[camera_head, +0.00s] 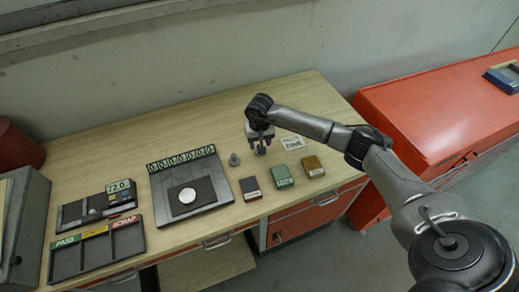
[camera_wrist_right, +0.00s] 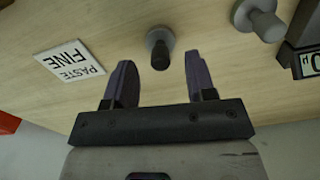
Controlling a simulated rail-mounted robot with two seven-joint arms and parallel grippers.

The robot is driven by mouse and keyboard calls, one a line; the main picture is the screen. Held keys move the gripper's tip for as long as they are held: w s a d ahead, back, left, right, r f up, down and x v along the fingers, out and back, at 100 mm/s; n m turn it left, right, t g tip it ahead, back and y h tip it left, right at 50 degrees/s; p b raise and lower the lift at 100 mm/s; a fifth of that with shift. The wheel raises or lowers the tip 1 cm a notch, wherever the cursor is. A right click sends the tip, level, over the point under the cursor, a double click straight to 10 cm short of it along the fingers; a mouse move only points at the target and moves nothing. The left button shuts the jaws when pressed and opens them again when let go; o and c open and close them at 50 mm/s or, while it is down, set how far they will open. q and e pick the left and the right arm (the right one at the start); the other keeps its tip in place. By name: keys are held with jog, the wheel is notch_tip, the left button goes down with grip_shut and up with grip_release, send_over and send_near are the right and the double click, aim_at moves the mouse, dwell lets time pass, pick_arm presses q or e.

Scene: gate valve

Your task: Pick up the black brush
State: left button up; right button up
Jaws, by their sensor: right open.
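The black brush (camera_wrist_right: 160,58) appears to be the small upright piece with a dark tip and a round grey base, standing on the wooden table. In the wrist view it lies between and just beyond the fingertips of my right gripper (camera_wrist_right: 159,66), which is open and empty. In the head view my right gripper (camera_head: 260,138) points down over the table, and the brush (camera_head: 261,150) shows just below it, partly hidden. I cannot tell how high the fingers are above the table. My left gripper is in neither view.
A grey knobbed piece (camera_head: 233,159) stands just left of the brush. A white "FINE PASTE" card (camera_head: 291,143) lies to the right. Dark red (camera_head: 250,188), green (camera_head: 282,176) and brown (camera_head: 312,166) blocks lie in front. A black plate with a disc (camera_head: 187,195) lies further left.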

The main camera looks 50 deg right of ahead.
notch_tip(320, 180, down, 2)
jog(key=shift+f, duration=0.1)
jog(key=shift+c, duration=0.2)
grip_shut()
